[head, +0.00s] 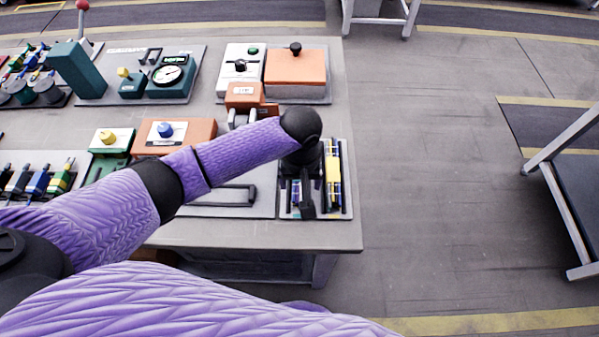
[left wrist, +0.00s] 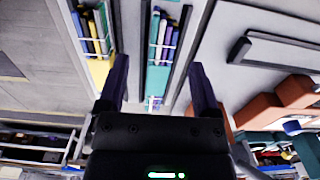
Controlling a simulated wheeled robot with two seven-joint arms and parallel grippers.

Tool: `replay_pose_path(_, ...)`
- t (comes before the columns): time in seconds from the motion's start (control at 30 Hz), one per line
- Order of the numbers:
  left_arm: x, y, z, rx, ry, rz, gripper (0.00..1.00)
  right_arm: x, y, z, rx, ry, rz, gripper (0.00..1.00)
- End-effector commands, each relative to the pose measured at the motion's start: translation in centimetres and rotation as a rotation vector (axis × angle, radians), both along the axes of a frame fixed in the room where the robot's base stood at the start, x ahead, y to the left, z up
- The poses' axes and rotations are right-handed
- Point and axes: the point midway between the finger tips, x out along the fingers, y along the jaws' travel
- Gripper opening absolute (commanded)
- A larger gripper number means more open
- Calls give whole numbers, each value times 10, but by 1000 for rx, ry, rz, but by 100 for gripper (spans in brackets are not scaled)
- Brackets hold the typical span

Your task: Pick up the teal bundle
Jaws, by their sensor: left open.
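My left gripper (head: 306,196) is above the bundle tray (head: 345,208) at the right end of the table. In the left wrist view its two fingers (left wrist: 160,66) are apart, one on each side of the teal bundle (left wrist: 158,78). That bundle is several thin rods with a teal band, lying in a slot; nothing is gripped. In the head view my gripper mostly hides it. The yellow bundle (head: 333,172) lies in the neighbouring slot to the right; it also shows in the left wrist view (left wrist: 97,68). My right gripper is out of view.
A black handle (head: 232,196) on a grey panel lies left of the tray. Orange and white boxes with knobs (head: 295,66) stand behind. The table's right edge is close to the tray, with open floor beyond. A metal-framed stand (head: 560,145) is far right.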

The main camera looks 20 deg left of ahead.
Motion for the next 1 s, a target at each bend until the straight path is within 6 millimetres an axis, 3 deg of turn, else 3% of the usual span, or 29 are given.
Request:
replay_pose_path(0.03, -2, 2, -17, 2, 4, 1, 82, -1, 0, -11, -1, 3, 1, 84)
replay_pose_path(0.17, -3, 3, -40, 0, 2, 0, 82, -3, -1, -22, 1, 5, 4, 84)
replay_pose_path(0.43, -2, 3, -42, -2, -2, -1, 82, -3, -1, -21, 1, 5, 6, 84)
replay_pose_path(0.83, -2, 3, -42, -1, -1, -1, 0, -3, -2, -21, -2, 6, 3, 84)
replay_pose_path(1.0, -2, 3, -42, -2, -2, -1, 0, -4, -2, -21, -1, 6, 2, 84)
